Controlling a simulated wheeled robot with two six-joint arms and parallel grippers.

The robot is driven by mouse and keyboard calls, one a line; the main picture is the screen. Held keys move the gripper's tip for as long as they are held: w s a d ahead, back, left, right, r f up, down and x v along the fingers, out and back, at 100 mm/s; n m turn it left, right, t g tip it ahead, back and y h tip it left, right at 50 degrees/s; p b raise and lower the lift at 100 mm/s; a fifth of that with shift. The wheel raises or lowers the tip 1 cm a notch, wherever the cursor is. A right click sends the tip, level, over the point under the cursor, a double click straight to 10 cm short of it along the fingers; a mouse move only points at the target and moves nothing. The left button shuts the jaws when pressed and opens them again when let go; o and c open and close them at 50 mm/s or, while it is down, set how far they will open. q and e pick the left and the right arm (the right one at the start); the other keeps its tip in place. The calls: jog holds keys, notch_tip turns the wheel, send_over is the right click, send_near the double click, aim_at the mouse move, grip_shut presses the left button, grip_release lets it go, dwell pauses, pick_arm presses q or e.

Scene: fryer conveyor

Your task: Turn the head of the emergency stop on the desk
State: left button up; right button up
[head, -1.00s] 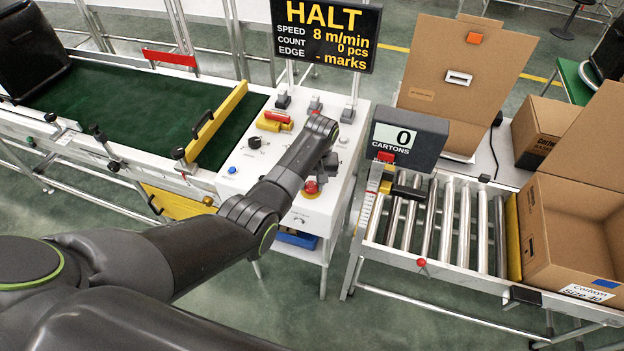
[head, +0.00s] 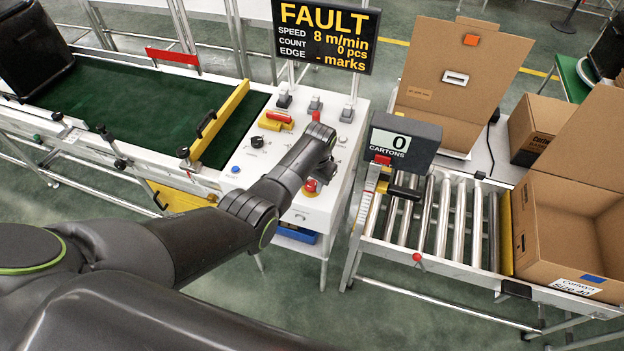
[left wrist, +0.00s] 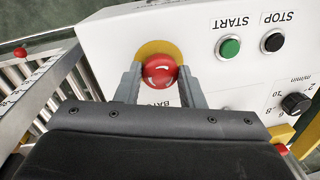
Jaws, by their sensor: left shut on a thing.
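The emergency stop has a red mushroom head (left wrist: 159,71) on a yellow round plate; it also shows in the head view (head: 310,186) at the right side of the white control desk (head: 290,215). My left gripper (left wrist: 160,80) is shut on the red head, one finger on each side of it. In the head view my left arm reaches over the desk from the left and its wrist partly covers the desk top; the fingers are hard to make out there. My right gripper is not in view.
A green START button (left wrist: 229,46) and a black STOP button (left wrist: 273,42) sit beside the head. A display (head: 325,35) above the desk reads FAULT. A green conveyor (head: 130,105) is left, a roller track (head: 440,225) with an open carton (head: 545,235) right.

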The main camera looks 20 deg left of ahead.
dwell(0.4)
pick_arm(q)
jog(key=o, duration=1)
jog(key=shift+f, duration=0.1)
notch_tip(320, 180, up, 17)
jog(key=d+b, duration=0.1)
jog(key=shift+s+d+r, duration=0.2)
jog(key=shift+d, duration=0.2)
